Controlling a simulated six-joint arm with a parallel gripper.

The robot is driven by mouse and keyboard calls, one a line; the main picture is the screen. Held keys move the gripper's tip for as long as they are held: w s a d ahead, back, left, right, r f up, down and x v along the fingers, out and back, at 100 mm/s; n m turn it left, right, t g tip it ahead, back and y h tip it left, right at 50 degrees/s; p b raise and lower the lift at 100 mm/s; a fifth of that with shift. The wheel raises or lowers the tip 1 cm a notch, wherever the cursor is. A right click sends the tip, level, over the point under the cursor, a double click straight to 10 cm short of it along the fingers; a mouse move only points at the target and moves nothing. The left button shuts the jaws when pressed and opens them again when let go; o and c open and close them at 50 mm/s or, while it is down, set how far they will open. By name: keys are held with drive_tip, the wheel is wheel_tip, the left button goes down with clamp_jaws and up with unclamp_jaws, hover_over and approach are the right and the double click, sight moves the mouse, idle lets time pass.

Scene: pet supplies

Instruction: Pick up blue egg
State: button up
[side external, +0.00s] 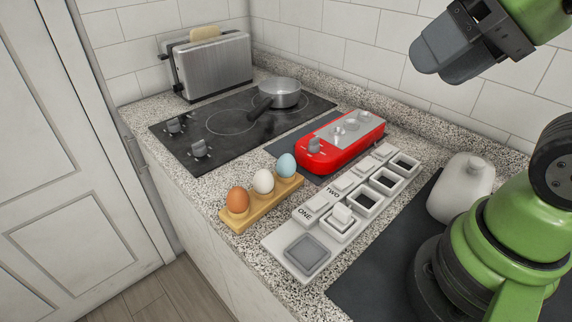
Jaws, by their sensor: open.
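The blue egg (286,165) is pale blue and sits upright in the far right end of a wooden egg holder (262,206) near the counter's front edge. A white egg (263,181) and a brown egg (238,199) sit beside it in the same holder. My gripper (432,62) is up at the top right, well above the counter and far from the eggs. It is open, with nothing seen in it. The gap between its fingers is hard to see from this side.
A red device (340,149) with knobs stands right behind the blue egg. A white panel (278,246) with switches lies to the right of the holder.

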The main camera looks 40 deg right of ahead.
drive_tip(key=w+n+g, duration=0.2)
drive_tip(key=w+n, duration=0.1)
drive_tip(key=w, duration=0.5)
drive_tip(key=n+g+h, duration=0.2)
drive_tip(key=n+g, duration=0.2)
drive_tip(key=n, duration=0.1)
hover_over(285, 155)
drive_tip(key=s, duration=0.2)
wheel_tip(285, 155, down, 12)
drive_tip(key=f, duration=0.1)
drive_tip(key=shift+n+g, duration=0.6)
drive_tip(key=f, duration=0.3)
drive_tip(key=w+f, duration=0.1)
drive_tip(key=f, duration=0.2)
drive_tip(key=w+f, duration=0.1)
drive_tip(key=f, duration=0.2)
drive_tip(key=shift+w+f, duration=0.1)
wheel_tip(285, 155, down, 6)
drive_tip(key=shift+r, duration=0.15)
drive_tip(key=shift+c, duration=0.3)
drive_tip(key=c, duration=0.5)
